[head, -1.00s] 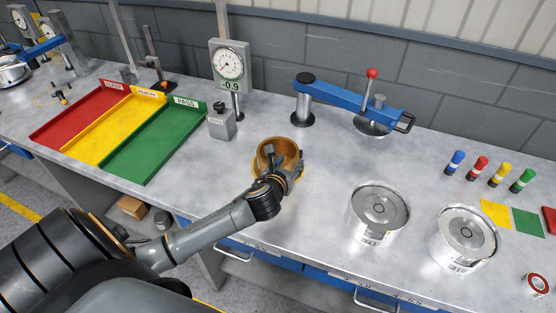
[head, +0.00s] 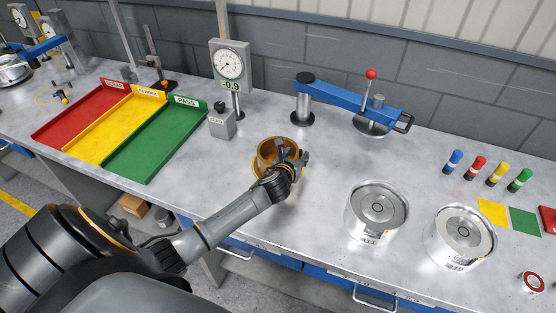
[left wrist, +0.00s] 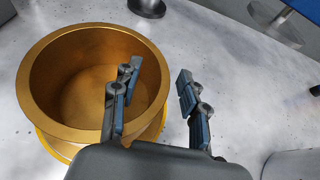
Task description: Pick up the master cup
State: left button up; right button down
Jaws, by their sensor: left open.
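The master cup is a gold-brown round cup (head: 268,152) with a wide rim and a hollow inside, upright on the bench near the middle of the head view. In the left wrist view the cup (left wrist: 45,75) fills the left side. My left gripper (head: 292,158) is at the cup's right side. In the left wrist view the left gripper (left wrist: 155,100) is open, with one finger over the cup's opening and the other outside its right wall, so the rim lies between them. I cannot tell whether either finger touches it. My right gripper is not in view.
A dial gauge (head: 231,65) and a grey block (head: 221,124) stand behind the cup. Red, yellow and green trays (head: 155,140) lie left. Two silver pots (head: 377,212) stand right, below a blue clamp arm (head: 350,99). The bench between the cup and pots is clear.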

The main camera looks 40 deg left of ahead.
pick_arm(q)
grip_shut()
jog(key=shift+r, duration=0.3)
jog(key=shift+w+a, duration=0.1)
jog(key=shift+w, duration=0.05)
jog(key=shift+r, duration=0.25)
notch_tip(320, 180, up, 2)
jog(key=shift+r+b, duration=0.15)
jog(key=shift+b, duration=0.25)
jog(key=s+a+r+b, duration=0.1)
jog(key=s+a+r, duration=0.1)
jog(key=s+r, duration=0.3)
jog(key=s+a+r+b, duration=0.1)
jog(key=s+a+r, duration=0.1)
jog(key=s+r, duration=0.3)
jog(key=s, duration=0.3)
jog(key=shift+s+a+b, duration=0.15)
jog(key=shift+a+b, duration=0.15)
